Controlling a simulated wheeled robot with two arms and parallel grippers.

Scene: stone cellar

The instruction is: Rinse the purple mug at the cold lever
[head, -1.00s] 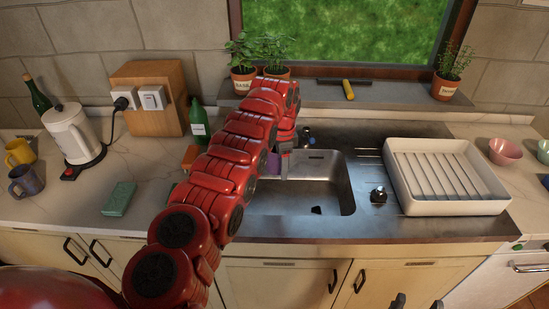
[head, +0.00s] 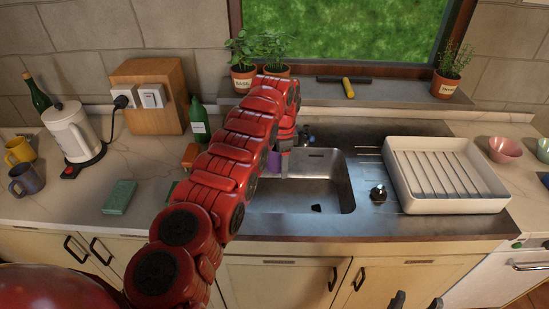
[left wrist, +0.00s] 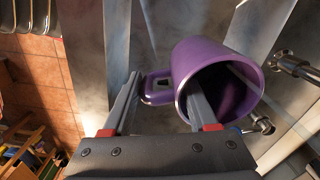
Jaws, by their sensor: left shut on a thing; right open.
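The purple mug (head: 274,161) shows as a small patch beside my left gripper (head: 284,164), at the left end of the sink (head: 318,192). My red left arm hides much of it. In the left wrist view, my left gripper (left wrist: 164,108) is shut on the mug (left wrist: 192,62). One finger reaches into its open mouth and the other is outside, by the handle. Metal tap parts (left wrist: 292,66) are close to the mug's right. In the head view a small tap part (head: 307,139) stands behind the sink; I cannot tell which lever is cold. My right gripper's tips (head: 416,303) just show at the bottom edge, apart.
A green sponge (head: 119,197), kettle (head: 72,135) and two mugs are at left. Potted herbs (head: 244,78) line the sill. The sink's middle is clear.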

